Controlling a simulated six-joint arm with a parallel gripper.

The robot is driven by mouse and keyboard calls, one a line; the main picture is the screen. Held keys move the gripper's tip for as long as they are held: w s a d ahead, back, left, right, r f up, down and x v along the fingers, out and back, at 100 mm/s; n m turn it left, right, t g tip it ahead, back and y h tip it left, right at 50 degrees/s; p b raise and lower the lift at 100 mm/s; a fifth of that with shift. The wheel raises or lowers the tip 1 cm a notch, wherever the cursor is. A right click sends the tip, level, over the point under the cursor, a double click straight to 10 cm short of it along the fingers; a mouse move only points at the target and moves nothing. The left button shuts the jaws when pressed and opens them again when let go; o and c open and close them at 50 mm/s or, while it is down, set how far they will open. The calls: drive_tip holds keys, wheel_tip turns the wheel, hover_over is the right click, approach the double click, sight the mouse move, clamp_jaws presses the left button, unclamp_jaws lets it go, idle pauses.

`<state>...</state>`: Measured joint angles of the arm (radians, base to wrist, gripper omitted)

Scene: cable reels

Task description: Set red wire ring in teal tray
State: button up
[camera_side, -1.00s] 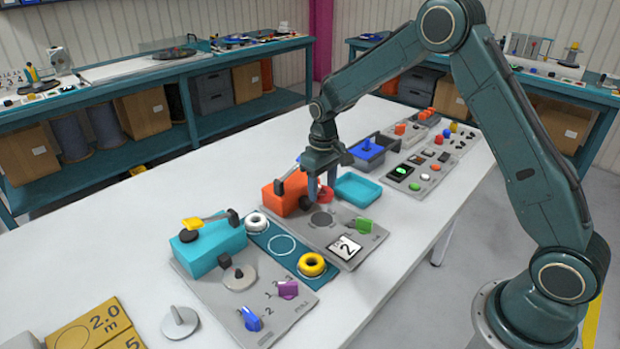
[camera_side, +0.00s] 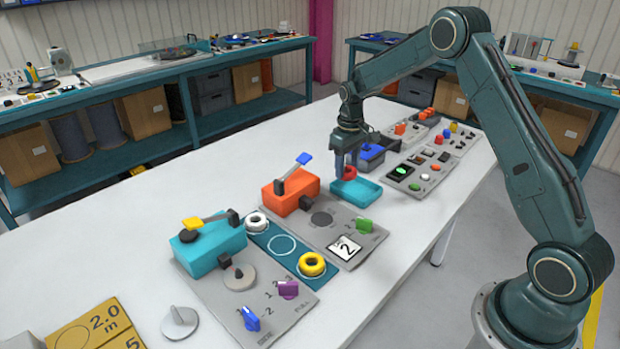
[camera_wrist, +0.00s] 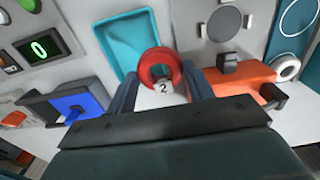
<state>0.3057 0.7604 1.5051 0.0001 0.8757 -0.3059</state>
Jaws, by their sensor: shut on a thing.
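In the side view my gripper (camera_side: 347,170) is shut on the red ring (camera_side: 349,173) and points down over the far left part of the teal tray (camera_side: 355,191). In the wrist view the tray (camera_wrist: 112,40) lies behind and to the left of the ring, and its visible floor is empty. I cannot tell whether the ring touches the tray.
An orange block with a blue-tipped lever (camera_side: 290,190) stands left of the tray. A dark bin with a blue part (camera_side: 371,152) stands behind it. White and yellow rings (camera_side: 312,264) sit on the nearer teal plate. A button panel (camera_side: 425,165) lies to the right.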

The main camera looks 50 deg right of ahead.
drive_tip(key=shift+s+d+f, duration=0.15)
drive_tip(key=shift+d+f, duration=2.15)
drive_tip(key=shift+d, duration=0.05)
drive_tip(key=shift+f, duration=0.1)
drive_tip(key=shift+f, duration=1.55)
drive_tip(key=o, duration=1.1)
drive_tip(key=shift+o, duration=0.2)
wheel_tip(320, 180, up, 8)
